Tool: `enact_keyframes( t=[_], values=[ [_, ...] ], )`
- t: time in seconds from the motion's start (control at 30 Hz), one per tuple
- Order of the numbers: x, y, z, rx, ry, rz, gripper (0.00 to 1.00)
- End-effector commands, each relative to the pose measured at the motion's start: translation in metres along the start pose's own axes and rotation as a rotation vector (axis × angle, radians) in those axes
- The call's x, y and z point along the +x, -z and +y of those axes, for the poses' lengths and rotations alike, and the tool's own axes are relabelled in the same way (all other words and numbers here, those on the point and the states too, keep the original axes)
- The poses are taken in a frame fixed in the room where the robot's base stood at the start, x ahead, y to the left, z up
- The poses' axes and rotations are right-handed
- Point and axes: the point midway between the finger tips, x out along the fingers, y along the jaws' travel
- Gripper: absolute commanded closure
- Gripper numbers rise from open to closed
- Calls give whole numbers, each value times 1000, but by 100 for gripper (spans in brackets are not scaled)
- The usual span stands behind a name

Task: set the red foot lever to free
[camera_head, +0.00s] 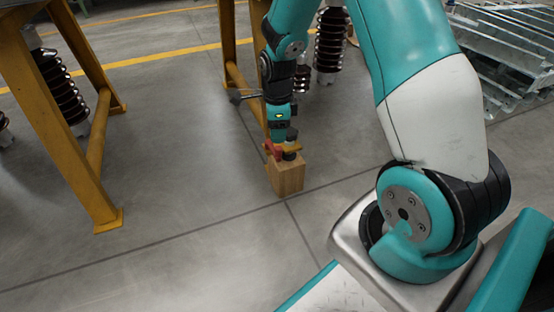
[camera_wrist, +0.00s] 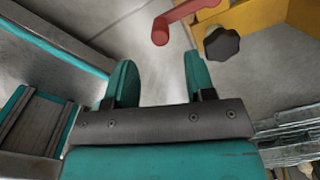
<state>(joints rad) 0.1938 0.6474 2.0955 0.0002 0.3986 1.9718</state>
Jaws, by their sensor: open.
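The red foot lever (camera_wrist: 180,14) shows at the top of the wrist view, its rounded end hanging just beyond the gap between my fingertips. In the head view the lever (camera_head: 273,150) is a small red patch beside a yellow bracket above a wooden block (camera_head: 287,177). My gripper (camera_wrist: 160,72) is open and empty, its two teal fingers apart and not visibly touching the lever. In the head view my gripper (camera_head: 281,134) points down over the block and partly hides the lever. The lever's pivot and any markings cannot be made out.
A black lobed knob (camera_wrist: 222,43) sits right of the lever by the yellow bracket (camera_wrist: 245,14). Yellow trestle legs (camera_head: 60,110) stand at left, with dark ribbed insulators (camera_head: 330,45) behind. Metal racks (camera_head: 510,50) are at upper right. Floor left of the block is clear.

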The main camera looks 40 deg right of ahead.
Motion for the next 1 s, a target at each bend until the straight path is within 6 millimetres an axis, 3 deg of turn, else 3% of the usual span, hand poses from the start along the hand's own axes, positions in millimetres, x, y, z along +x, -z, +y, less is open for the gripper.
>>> enact_keyframes(
  t=[0.03,0.3,0.5,0.8,0.87,1.0],
  values=[
    [21,0,0,0,-3,1,50],
    [68,0,0,-1,0,0,50],
    [81,0,0,-1,0,0,50],
    [81,0,0,-1,0,0,50],
    [81,0,0,-1,0,0,62],
    [81,0,0,-1,0,0,94]
  ],
)
